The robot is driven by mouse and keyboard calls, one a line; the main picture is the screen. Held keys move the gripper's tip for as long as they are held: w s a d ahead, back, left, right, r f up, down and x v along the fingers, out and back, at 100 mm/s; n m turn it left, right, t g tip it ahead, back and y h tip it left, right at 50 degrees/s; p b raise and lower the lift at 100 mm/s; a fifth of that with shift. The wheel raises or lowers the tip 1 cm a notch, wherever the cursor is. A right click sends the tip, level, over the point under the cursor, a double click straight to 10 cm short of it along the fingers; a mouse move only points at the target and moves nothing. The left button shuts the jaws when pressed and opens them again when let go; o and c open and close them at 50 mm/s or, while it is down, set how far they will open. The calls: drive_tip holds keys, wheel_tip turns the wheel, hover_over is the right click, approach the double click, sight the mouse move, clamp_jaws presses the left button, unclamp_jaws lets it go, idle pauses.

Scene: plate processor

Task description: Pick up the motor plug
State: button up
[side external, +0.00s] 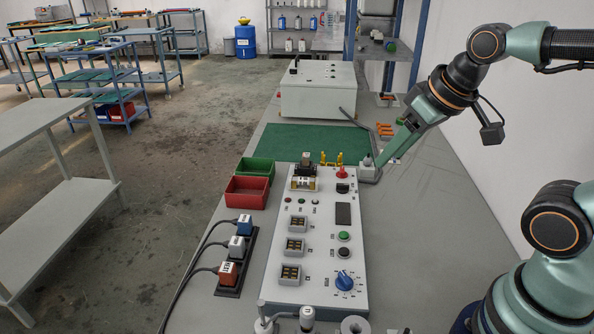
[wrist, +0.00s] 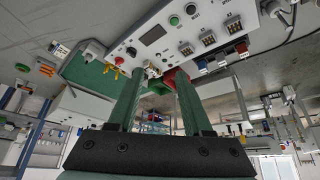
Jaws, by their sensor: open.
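Three cabled plugs stand in a row on a black strip left of the grey control panel (side external: 322,215) in the side external view: a blue one (side external: 244,225), a pale grey one (side external: 236,246) and an orange-red one (side external: 227,272). Their labels are too small to read surely, so I cannot tell which is the motor plug. The row also shows in the wrist view, beyond my fingers. My gripper (side external: 374,165) is open, above the bench to the right of the panel's far end, well apart from the plugs. Its two green fingers (wrist: 162,72) are spread with nothing between them.
Red (side external: 247,192) and green (side external: 256,167) bins stand left of the panel's far end. A green mat (side external: 300,142) and a white box (side external: 318,90) lie beyond. The panel has several sockets, buttons and a blue knob (side external: 344,280). Black cables run left from the plugs.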

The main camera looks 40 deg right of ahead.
drive_tip(key=o, duration=0.3)
drive_tip(key=shift+o, duration=0.2)
drive_tip(key=n+g, duration=0.6)
drive_tip(key=n, duration=0.3)
hover_over(246, 218)
wheel_tip(246, 218, down, 12)
drive_tip(key=r, duration=0.1)
wheel_tip(246, 218, down, 12)
drive_tip(key=shift+f, duration=0.1)
